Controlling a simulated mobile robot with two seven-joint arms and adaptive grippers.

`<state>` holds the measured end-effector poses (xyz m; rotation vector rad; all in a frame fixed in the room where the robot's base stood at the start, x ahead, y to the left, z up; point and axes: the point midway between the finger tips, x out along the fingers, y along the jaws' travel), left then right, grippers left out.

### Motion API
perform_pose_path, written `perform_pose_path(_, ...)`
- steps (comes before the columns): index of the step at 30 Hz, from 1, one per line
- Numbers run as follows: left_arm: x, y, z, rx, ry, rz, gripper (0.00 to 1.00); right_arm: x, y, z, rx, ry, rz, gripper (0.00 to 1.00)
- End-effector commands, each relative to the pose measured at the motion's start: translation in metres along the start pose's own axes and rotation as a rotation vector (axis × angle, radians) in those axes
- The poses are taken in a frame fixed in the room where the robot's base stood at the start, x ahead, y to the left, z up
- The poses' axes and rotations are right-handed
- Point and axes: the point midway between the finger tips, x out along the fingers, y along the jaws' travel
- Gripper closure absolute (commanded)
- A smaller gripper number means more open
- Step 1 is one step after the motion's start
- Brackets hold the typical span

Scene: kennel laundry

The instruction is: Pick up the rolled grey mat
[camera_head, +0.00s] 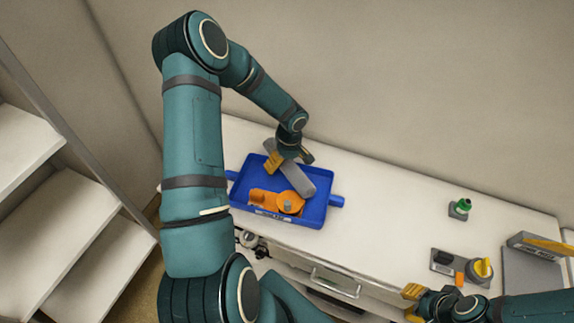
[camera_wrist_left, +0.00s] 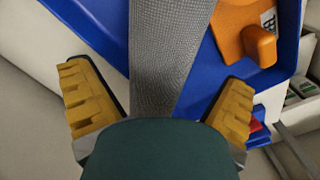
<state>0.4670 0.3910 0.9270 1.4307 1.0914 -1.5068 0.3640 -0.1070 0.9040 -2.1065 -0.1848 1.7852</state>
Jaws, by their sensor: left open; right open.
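The rolled grey mat (camera_head: 299,180) lies in a blue tray (camera_head: 322,205) on the white counter, slanting across the tray. It fills the middle of the left wrist view (camera_wrist_left: 168,55), with a fine woven surface. My left gripper (camera_head: 289,159) is open over the mat's far end. In the left wrist view its yellow fingers (camera_wrist_left: 160,100) stand on either side of the mat, with gaps; I cannot tell how low they reach. An orange object (camera_head: 268,198) lies in the tray beside the mat. My right gripper (camera_head: 412,302) is open and empty at the lower right, away from the tray.
A green-topped item (camera_head: 460,209) stands on the counter right of the tray. Farther right are a grey box with a yellow knob (camera_head: 482,268) and a grey device (camera_head: 540,245). A wall runs behind the counter. White shelves (camera_head: 60,240) stand at left. Counter between tray and green-topped item is clear.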

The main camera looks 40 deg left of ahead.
Motion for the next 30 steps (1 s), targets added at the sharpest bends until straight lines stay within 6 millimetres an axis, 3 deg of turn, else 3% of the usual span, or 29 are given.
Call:
perform_pose_path(5, 0.019, 0.001, 0.0, 0.001, 0.0, 0.0, 0.0, -0.001, 0.0, 0.0, 0.0, 0.0, -0.001, 0.66)
perform_pose_path(13, 0.021, 0.001, 0.0, 0.0, 0.001, 0.001, 0.0, -0.001, 0.0, 0.0, 0.0, 0.0, 0.0, 0.66)
perform_pose_path(20, 0.021, 0.0, 0.0, 0.0, 0.001, 0.001, 0.81, -0.001, 0.0, 0.0, 0.0, 0.0, 0.0, 0.66)
perform_pose_path(30, 0.018, 0.001, -0.001, 0.001, 0.002, 0.001, 0.81, -0.001, 0.0, 0.0, 0.0, 0.0, 0.0, 0.66)
